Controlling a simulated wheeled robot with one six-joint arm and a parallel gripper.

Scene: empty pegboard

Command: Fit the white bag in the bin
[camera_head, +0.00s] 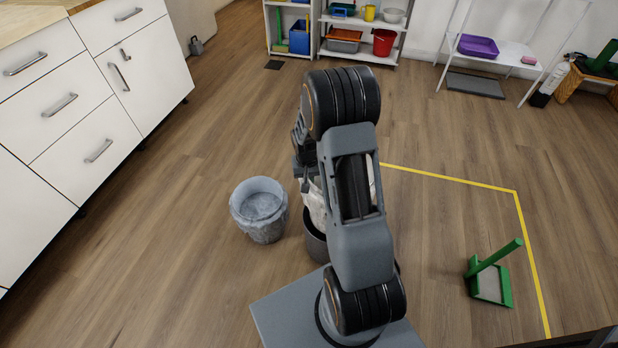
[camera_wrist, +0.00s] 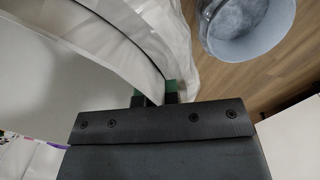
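The white bag (camera_head: 316,202) shows beside my arm in the head view, above a dark grey bin (camera_head: 314,240); my arm hides much of both. In the wrist view the white bag (camera_wrist: 185,45) fills the upper left, with its rim curving down to my gripper (camera_wrist: 156,93). The green-tipped fingers are close together with the bag's edge between them. How far the bag sits inside the dark bin is hidden. A second, grey-blue bin (camera_head: 260,228) with a bag-like liner stands just left of it, and also shows in the wrist view (camera_wrist: 250,42).
White drawer cabinets (camera_head: 75,100) stand at the left. Shelves (camera_head: 335,52) with containers and a white table (camera_head: 503,52) line the back wall. A green dustpan (camera_head: 490,285) stands inside the yellow floor line (camera_head: 450,179) at the right. Floor left of the bins is clear.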

